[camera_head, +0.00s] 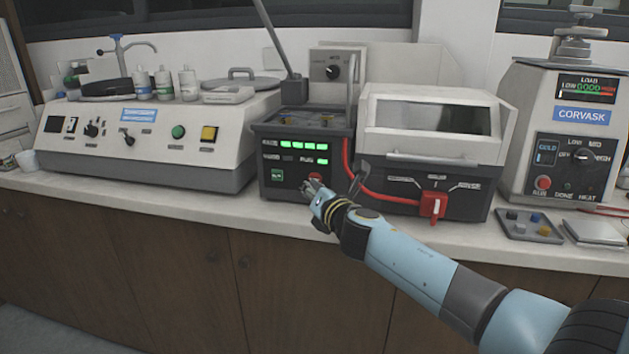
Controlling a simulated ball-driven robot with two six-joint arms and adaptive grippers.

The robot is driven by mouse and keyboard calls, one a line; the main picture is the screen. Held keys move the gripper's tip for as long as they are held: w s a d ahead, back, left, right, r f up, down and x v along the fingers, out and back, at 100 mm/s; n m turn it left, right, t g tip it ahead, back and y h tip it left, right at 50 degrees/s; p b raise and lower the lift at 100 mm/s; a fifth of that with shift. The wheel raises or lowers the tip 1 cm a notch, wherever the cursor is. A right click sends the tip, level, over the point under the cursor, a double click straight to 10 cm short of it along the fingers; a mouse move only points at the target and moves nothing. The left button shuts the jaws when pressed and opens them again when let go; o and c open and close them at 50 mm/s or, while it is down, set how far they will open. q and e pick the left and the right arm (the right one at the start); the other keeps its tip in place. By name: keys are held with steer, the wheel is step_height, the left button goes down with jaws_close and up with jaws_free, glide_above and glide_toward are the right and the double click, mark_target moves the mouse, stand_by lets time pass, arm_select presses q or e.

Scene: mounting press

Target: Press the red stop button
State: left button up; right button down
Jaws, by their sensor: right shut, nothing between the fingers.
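A red round button (316,177) sits low on the right of the front panel of a dark control box (296,150) with green lit displays. My right gripper (309,187) is shut and empty, its fingertips right at the button's lower left edge. I cannot tell whether they touch it. The fingers hide part of the button. A second red button (542,182) is on the front panel of the CORVASK machine (520,120) at the right. My left gripper is not in view.
A red cable (375,192) runs from the box to a red switch (433,205) on the lidded machine (430,120). A grinder-like unit (190,140) with bottles stands left. A small tray (530,227) and flat plate (597,233) lie right. The counter's front strip (180,198) is clear.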

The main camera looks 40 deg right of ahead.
stand_by(0.4)
steer(key=shift+s+a, duration=0.5)
steer(key=shift+a, duration=0.05)
steer(key=s+a+p, duration=0.1)
steer(key=s+a, duration=0.2)
steer(key=a, duration=0.1)
steer(key=shift+s, duration=0.15)
stand_by(0.3)
steer(key=shift+d, duration=0.1)
stand_by(0.6)
